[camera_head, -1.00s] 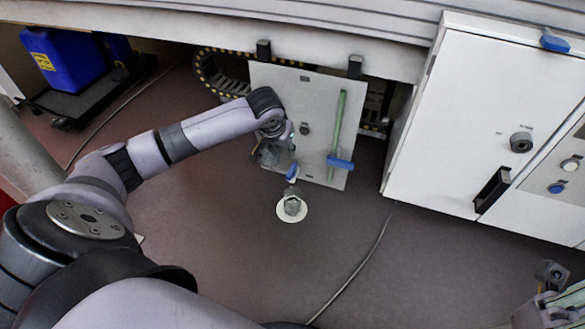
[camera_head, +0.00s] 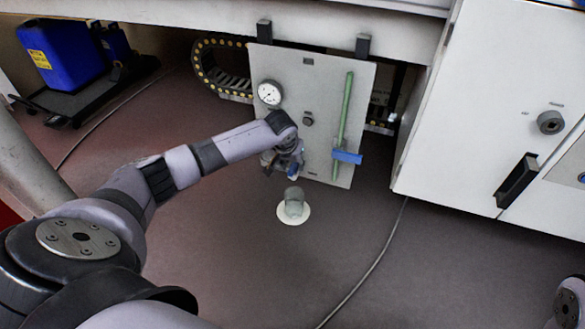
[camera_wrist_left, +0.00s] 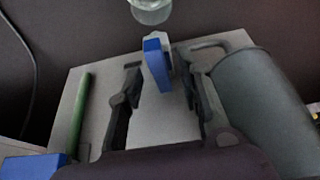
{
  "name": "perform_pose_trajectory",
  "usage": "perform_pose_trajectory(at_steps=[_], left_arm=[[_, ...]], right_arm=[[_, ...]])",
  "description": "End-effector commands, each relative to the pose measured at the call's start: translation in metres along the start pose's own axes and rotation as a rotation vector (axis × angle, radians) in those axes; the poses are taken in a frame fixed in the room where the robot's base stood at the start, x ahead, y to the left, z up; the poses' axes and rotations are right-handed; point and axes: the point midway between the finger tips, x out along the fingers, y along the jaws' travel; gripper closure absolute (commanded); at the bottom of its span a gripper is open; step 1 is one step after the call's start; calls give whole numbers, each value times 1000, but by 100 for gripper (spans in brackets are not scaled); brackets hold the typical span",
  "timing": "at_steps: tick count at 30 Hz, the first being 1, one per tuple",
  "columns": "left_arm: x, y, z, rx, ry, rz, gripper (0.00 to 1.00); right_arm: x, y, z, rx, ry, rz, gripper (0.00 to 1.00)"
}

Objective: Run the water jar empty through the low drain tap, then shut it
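The white panel (camera_head: 325,165) hangs under the bench, with a dial gauge, a knob and a green upright tube (camera_head: 344,110). My left gripper (camera_head: 283,170) is at the panel's lower left. In the left wrist view its fingers (camera_wrist_left: 160,72) stand open either side of a blue tap handle (camera_wrist_left: 157,62), with gaps showing. A grey-green cylinder (camera_wrist_left: 262,105), probably the water jar, is right of the fingers; the arm hides it in the head view. A clear cup (camera_head: 294,203) stands below the tap on a white disc. A dark part at the lower right may be my right arm; its fingers are unclear.
A blue lever (camera_head: 347,157) crosses the green tube's lower end. A white cabinet (camera_head: 470,130) with a black handle stands right. A blue canister (camera_head: 62,55) sits on a black tray at the back left. A cable (camera_head: 375,262) lies on the otherwise clear floor nearby.

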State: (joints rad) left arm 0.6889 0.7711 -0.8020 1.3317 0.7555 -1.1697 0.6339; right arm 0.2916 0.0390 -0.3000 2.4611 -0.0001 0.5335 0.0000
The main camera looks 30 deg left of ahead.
Motion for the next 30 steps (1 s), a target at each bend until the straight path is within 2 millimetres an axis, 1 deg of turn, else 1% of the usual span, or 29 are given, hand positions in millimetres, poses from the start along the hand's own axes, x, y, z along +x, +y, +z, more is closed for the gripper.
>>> perform_pose_trajectory(at_steps=[2, 10, 24, 25, 30], left_arm=[[3, 0, 0, 0, 1, 0, 67], [2, 0, 0, 0, 1, 0, 67], [2, 0, 0, 0, 0, 0, 99], [2, 0, 0, 0, 0, 0, 100], [2, 0, 0, 0, 0, 0, 100]], right_arm=[[0, 0, -1, -1, 5, -2, 100], [2, 0, -1, -1, 5, -2, 100], [1, 0, -1, 0, 4, -2, 100], [1, 0, -1, 0, 4, -2, 100], [1, 0, -1, 0, 4, -2, 100]])
